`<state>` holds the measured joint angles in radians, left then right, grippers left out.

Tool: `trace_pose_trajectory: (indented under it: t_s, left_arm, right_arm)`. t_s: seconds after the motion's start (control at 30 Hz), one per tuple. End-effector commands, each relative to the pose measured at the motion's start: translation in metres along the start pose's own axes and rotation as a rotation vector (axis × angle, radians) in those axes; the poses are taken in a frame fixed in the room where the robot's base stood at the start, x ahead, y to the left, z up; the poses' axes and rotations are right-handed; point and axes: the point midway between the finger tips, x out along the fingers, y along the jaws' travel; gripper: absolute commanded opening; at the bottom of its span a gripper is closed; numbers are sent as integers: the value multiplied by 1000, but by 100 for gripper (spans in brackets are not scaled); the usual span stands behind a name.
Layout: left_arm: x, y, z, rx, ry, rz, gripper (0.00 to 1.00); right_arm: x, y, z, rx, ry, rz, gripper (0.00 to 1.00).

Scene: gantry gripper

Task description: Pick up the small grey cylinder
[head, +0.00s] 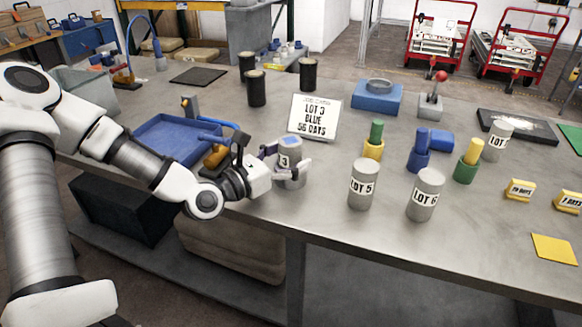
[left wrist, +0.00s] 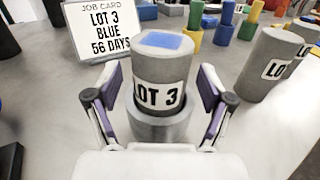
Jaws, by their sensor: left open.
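A grey cylinder (head: 289,152) marked LOT 3, with a blue square on its top, stands upright on the bench near its front edge. In the left wrist view the same cylinder (left wrist: 162,68) rises from a slightly wider grey base (left wrist: 158,128). My left gripper (head: 287,162) is open, with one finger on each side of the cylinder. In the left wrist view the gripper (left wrist: 155,92) shows gaps between its purple-lined fingers and the cylinder. My right gripper is not in view.
Grey cylinders marked LOT 5 (head: 363,184) and LOT 6 (head: 425,195) stand to the right. A job card (head: 314,117) reading LOT 3, BLUE, 56 DAYS stands just behind. A blue tray (head: 172,139) lies left, behind my arm. Coloured pegs stand farther right.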

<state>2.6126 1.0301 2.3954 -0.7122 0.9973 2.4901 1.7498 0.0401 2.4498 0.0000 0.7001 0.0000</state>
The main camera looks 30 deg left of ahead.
Motion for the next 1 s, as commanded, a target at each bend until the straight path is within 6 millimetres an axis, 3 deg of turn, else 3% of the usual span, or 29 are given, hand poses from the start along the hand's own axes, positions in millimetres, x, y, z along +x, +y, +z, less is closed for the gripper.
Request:
trace_pose_trajectory:
  t_s: [0.27, 0.37, 0.5, 0.53, 0.83, 1.0]
  left_arm:
    - [4, -1, 0, -2, -1, -2, 81]
    - [4, -1, 0, -2, -1, -2, 53]
    - [4, -1, 0, -2, -1, -2, 3]
    - [4, -1, 0, -2, -1, -2, 0]
    - [4, -1, 3, -1, -3, -1, 0]
    - [4, 0, 20, 0, -6, 0, 0]
  right_arm:
    - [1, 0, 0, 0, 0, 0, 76]
    - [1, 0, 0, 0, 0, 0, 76]
    - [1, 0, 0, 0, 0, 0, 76]
    - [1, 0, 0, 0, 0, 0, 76]
    - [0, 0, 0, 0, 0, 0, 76]
    - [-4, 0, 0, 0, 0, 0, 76]
